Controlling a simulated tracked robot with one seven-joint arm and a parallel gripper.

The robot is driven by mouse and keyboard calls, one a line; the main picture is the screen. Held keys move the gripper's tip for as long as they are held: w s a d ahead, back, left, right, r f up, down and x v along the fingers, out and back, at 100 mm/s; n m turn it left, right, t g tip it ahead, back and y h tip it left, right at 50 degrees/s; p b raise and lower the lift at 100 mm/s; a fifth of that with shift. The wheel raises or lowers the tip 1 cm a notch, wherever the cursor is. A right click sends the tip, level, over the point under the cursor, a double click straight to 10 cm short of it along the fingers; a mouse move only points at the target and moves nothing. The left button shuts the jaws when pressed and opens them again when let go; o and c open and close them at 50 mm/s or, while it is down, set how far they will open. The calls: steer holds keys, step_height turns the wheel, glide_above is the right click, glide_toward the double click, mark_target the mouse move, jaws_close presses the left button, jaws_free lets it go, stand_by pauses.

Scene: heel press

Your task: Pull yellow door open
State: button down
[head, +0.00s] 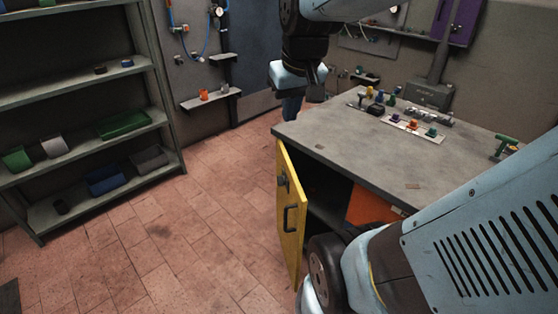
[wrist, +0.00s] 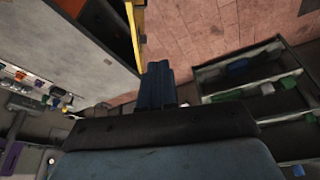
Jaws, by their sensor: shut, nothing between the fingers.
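The yellow door (head: 294,245) hangs on the left end of the workbench (head: 345,150) and stands swung wide open, with the dark inside of the cabinet showing beside it. A black handle (head: 289,219) is on its left-facing side. The door's yellow edge (wrist: 135,30) shows at the top there. My arm hides the lower front of the bench.
An orange panel (head: 372,206) is on the bench front. Small tools and a white strip (head: 413,129) with coloured parts lie on the benchtop. A grey shelf unit (head: 165,95) with bins stands at left. The tiled floor (head: 190,225) between shelf and door is clear.

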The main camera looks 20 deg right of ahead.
steer(key=w+d+f+g+y, duration=0.1)
steer(key=w+d+f+g, duration=0.2)
steer(key=w+d+f, duration=0.3)
steer(key=w+d+f+m+y, duration=0.1)
steer(key=w+d+f+y, duration=0.15)
steer(key=d+f, duration=0.45)
steer(key=w+d+f+t+y, duration=0.1)
steer(key=w+d+f+y, duration=0.2)
steer(key=f, duration=0.8)
steer(key=w+d+f+m+y, duration=0.1)
steer(key=d+f+y, duration=0.2)
steer(key=d+f, duration=0.45)
steer(key=x, duration=1.1)
steer(key=shift+s+f, duration=0.15)
steer(key=shift+f, duration=0.15)
steer(key=shift+a, duration=0.2)
